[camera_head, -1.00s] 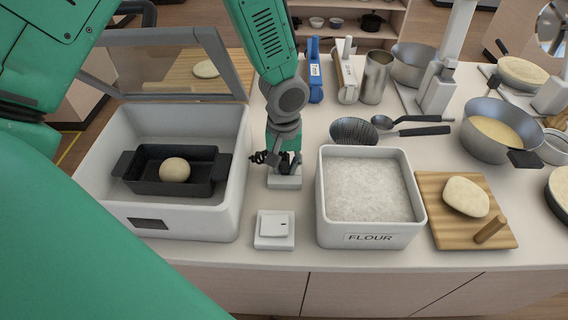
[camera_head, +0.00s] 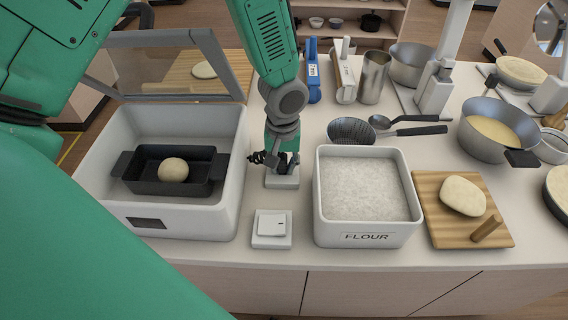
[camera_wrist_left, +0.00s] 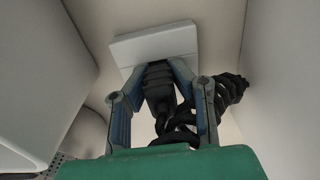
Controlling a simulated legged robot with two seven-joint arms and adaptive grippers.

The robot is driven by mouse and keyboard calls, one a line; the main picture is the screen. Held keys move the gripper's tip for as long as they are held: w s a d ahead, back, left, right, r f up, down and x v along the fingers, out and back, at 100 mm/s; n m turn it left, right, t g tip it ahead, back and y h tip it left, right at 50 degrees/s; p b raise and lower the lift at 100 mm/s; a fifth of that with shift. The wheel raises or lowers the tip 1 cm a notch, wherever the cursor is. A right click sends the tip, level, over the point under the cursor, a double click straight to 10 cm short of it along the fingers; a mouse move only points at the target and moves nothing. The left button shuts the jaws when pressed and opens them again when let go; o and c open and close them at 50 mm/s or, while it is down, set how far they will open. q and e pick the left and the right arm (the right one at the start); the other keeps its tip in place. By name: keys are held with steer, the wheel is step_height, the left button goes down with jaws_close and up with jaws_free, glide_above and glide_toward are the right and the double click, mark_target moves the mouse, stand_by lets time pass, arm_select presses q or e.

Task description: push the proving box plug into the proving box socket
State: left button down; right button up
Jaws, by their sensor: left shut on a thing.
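The proving box (camera_head: 190,222) is a white open-topped box at the left in the head view. My left gripper (camera_head: 283,166) points down between the box and the flour bin. In the left wrist view my left gripper (camera_wrist_left: 150,75) is shut on the black plug (camera_wrist_left: 158,88), with its coiled black cable (camera_wrist_left: 190,125) behind. The plug's front end meets the white socket block (camera_wrist_left: 155,48); how deep it sits is hidden. The socket block (camera_head: 283,182) also shows under the gripper in the head view. My right gripper is not in view.
A white switch block (camera_head: 272,228) lies in front of the socket. The flour bin (camera_head: 366,235) stands close at the right. A black tin (camera_head: 150,186) with dough (camera_head: 173,170) is inside the box. A slotted ladle (camera_head: 352,131) lies behind the bin.

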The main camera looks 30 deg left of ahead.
arm_select(q)
steer(key=shift+w+a, duration=0.1)
steer(key=shift+w, duration=0.05)
steer(key=c, duration=1.3)
jaws_free()
steer(key=shift+f, duration=0.25)
steer(key=shift+a, duration=0.1)
step_height(320, 180, up, 12)
